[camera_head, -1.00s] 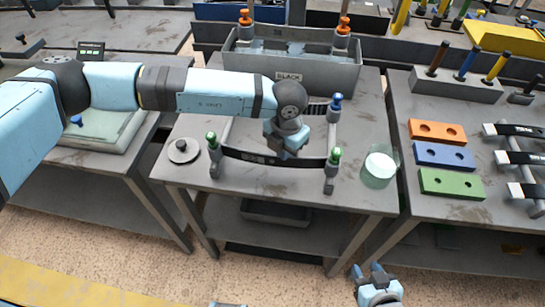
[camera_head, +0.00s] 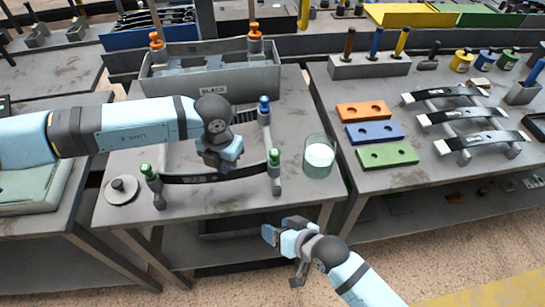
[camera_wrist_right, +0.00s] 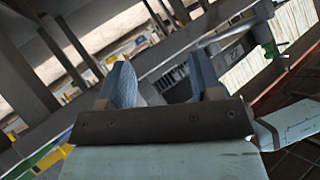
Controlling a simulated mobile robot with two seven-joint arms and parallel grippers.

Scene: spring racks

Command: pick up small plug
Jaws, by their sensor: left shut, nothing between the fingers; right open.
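A grey round disc with a dark knob (camera_head: 122,189) lies at the left front corner of the middle table (camera_head: 140,222); I cannot tell whether this is the small plug. No other thing is clearly the small plug. My left gripper (camera_head: 222,160) is shut and empty, pointing down behind the black curved strip (camera_head: 190,179) of the rack with green and blue knobs. My right gripper (camera_head: 279,230) is in front of the middle table's front edge, away from the disc. In the right wrist view its two blue fingers (camera_wrist_right: 162,82) are apart with nothing held between them.
A glass with pale contents (camera_head: 319,157) stands at the middle table's right edge. A grey bin (camera_head: 215,84) stands behind the rack. The right table holds orange, blue and green blocks (camera_head: 388,155), several curved strips (camera_head: 450,117) and a peg holder (camera_head: 370,66).

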